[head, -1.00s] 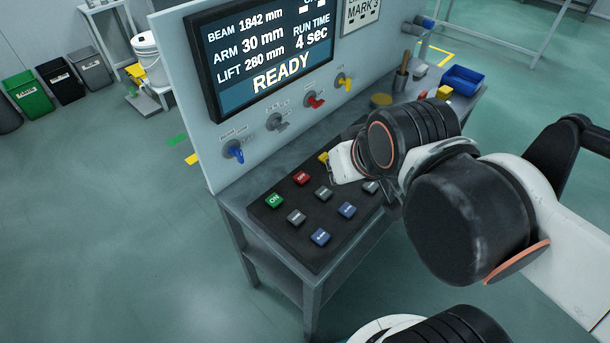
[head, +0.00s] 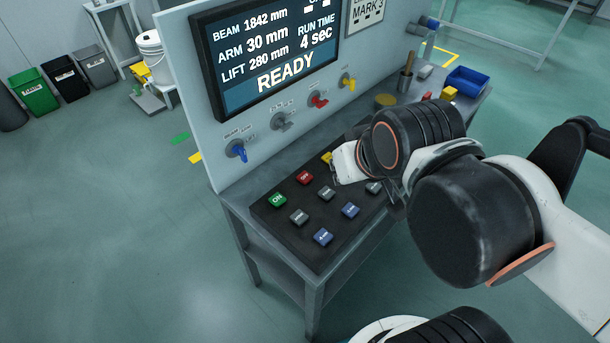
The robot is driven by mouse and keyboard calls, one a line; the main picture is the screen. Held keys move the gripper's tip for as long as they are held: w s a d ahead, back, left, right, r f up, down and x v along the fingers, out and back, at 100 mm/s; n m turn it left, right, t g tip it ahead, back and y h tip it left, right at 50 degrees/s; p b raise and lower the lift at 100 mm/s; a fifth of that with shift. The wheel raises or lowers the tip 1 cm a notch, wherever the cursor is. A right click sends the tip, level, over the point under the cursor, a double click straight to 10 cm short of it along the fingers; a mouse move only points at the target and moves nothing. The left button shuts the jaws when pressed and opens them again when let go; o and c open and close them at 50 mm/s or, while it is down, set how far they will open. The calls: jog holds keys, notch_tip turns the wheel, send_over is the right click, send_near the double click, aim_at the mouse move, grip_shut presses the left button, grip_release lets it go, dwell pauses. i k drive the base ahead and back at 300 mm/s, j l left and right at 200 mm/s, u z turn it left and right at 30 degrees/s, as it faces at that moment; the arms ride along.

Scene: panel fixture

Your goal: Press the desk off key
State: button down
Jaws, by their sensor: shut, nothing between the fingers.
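The red key (head: 304,177), apparently the desk's off key, is on the black key panel (head: 275,223) on the desk. Its lettering is too small to read surely. The green ON key (head: 278,200) is in front and left of it. My gripper (head: 336,181) is over the panel, just right of the red key and apart from it in the picture. It is shut and holds nothing. Its fingertips are small and partly hidden by my wrist, so their height above the keys is unclear.
Grey keys (head: 299,217), blue keys (head: 323,237) and a yellow key (head: 327,158) share the panel; my arm covers its right part. Behind rises a wall panel with a READY screen (head: 270,60) and several coloured switches (head: 318,101). A blue bin (head: 467,80) stands at the far right end.

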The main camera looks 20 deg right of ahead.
aim_at(304, 177)
jog(key=k+j+z, duration=0.25)
jog(key=z, duration=0.15)
jog(key=k+j+z, duration=0.15)
jog(key=z, duration=0.25)
jog(key=k, duration=0.1)
